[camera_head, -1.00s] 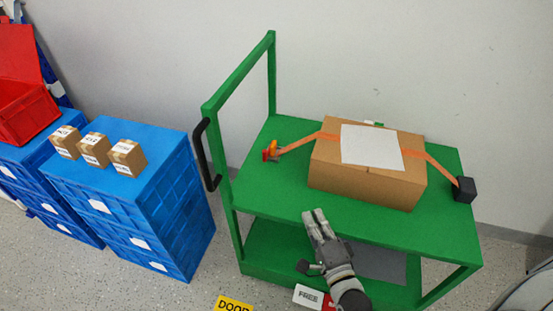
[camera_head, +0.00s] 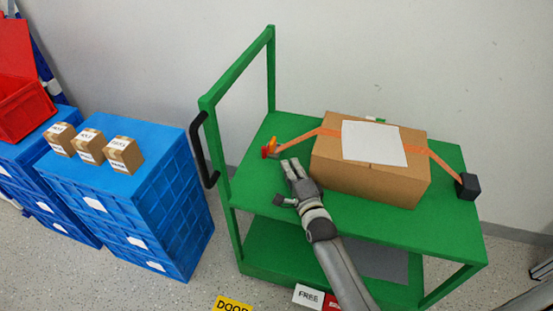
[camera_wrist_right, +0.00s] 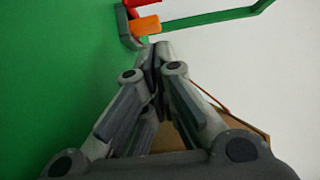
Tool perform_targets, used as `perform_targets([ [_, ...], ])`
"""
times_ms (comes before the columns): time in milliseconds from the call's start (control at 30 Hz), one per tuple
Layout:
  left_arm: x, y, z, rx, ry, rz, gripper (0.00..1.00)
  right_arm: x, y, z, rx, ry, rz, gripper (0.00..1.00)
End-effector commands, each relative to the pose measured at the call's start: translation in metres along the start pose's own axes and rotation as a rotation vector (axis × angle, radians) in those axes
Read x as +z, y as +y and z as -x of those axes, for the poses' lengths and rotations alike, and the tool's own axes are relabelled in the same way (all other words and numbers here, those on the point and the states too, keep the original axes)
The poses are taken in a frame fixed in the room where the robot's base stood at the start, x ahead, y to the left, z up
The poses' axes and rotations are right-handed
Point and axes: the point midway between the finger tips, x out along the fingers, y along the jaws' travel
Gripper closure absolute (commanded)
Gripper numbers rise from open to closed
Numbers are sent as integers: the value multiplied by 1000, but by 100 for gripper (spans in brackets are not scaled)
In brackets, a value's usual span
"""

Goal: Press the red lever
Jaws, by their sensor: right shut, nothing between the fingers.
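The red lever (camera_head: 265,152) sits on a small buckle with an orange part at the left end of the strap, on the top shelf of the green cart (camera_head: 250,185). In the right wrist view the red lever (camera_wrist_right: 140,3) is at the top edge, partly cut off, above the orange part (camera_wrist_right: 146,25). My right gripper (camera_head: 289,162) is shut and empty over the cart top, just right of and nearer than the lever, apart from it in the head view. In the wrist view its fingertips (camera_wrist_right: 157,48) point toward the buckle. My left gripper does not show.
A cardboard box (camera_head: 370,185) under an orange strap (camera_head: 412,152) stands right of my gripper, close to it. A black block (camera_head: 467,186) is at the strap's right end. The cart's upright handle frame (camera_head: 236,68) rises on the left. Blue crates (camera_head: 180,205) stand further left.

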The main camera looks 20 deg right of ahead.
Motion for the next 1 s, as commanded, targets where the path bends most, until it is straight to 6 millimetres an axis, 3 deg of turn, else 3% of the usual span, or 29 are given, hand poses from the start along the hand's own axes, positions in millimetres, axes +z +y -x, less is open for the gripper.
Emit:
perform_targets([
  [133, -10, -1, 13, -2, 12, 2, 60, 0, 0, -29, -2, 0, 1, 100],
  [333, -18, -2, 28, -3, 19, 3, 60, 22, 1, -47, -1, 0, -2, 100],
  [1000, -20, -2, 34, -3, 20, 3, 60, 30, 0, -53, 0, 0, 0, 100],
])
